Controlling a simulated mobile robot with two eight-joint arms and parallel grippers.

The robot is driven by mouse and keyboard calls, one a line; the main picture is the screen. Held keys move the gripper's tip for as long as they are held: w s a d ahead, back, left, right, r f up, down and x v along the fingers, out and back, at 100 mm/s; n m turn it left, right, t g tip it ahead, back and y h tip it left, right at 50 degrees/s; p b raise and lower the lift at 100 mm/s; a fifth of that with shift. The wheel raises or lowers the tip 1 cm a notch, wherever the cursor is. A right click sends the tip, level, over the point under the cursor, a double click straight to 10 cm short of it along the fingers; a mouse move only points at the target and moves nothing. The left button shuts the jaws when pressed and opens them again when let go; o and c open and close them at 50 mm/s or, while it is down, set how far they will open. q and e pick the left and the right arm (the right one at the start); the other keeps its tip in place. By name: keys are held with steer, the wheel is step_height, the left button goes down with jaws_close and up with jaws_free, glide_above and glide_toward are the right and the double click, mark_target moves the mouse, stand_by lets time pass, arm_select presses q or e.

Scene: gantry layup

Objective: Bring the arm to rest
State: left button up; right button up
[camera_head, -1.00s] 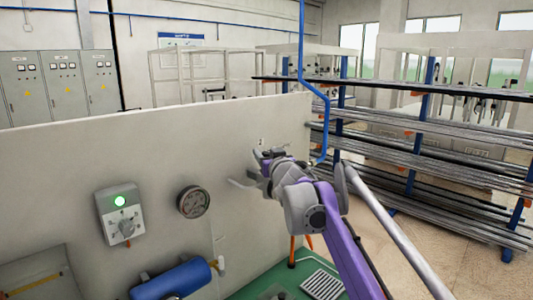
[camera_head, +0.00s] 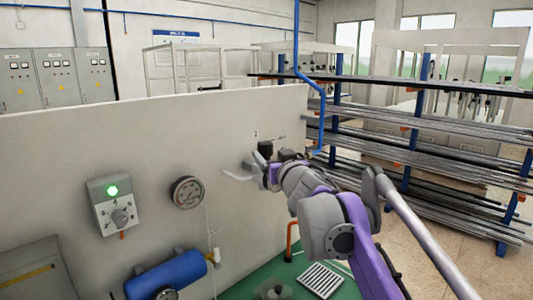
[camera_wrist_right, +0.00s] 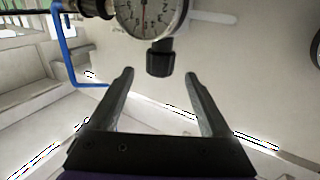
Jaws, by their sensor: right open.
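My right arm (camera_head: 340,230), purple and grey, comes in from the lower right and is raised in front of the pale panel (camera_head: 130,140). Its gripper (camera_head: 245,168) is at the panel's right part, seen from behind and partly hidden by its wrist. In the right wrist view the two fingers stand apart with nothing between them (camera_wrist_right: 158,76). Beyond the fingertips is a black knob (camera_wrist_right: 160,58) below a white dial gauge (camera_wrist_right: 150,14), cut off by the top edge. I cannot tell if the fingers touch anything. My left gripper is not in view.
The panel carries a control box (camera_head: 116,205) with a lit green light, a round gauge (camera_head: 187,192) and a blue cylinder (camera_head: 166,275). A blue pipe (camera_head: 321,115) hangs behind the gripper. A rack of long bars (camera_head: 430,155) stands at the right.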

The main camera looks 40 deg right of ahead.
steer(key=shift+v, duration=0.9)
steer(key=s+a+f+g+y, duration=0.1)
steer(key=s+a+f+g, duration=0.3)
steer(key=f, duration=0.7)
steer(key=s+a+f+n+g+y, duration=0.1)
steer(key=s+a+f, duration=0.3)
steer(key=a+f, duration=0.5)
steer(key=s+a+f+g+y, duration=0.1)
steer(key=s+a+f+g, duration=0.25)
steer(key=f, duration=0.95)
steer(key=s+a+f+n+g+y, duration=0.1)
steer(key=s+a+f, duration=0.2)
steer(key=s+a+f+n+y, duration=0.1)
steer(key=s+a+f, duration=0.2)
steer(key=s+f, duration=0.1)
steer(key=s+a+f+n+g+y, duration=0.1)
steer(key=s+a+f, duration=0.2)
steer(key=f, duration=0.1)
steer(key=shift+s+f+g+y+p, duration=0.2)
steer(key=shift+f+g+y+p, duration=0.1)
steer(key=shift+g+y, duration=0.1)
steer(key=shift+r, duration=0.1)
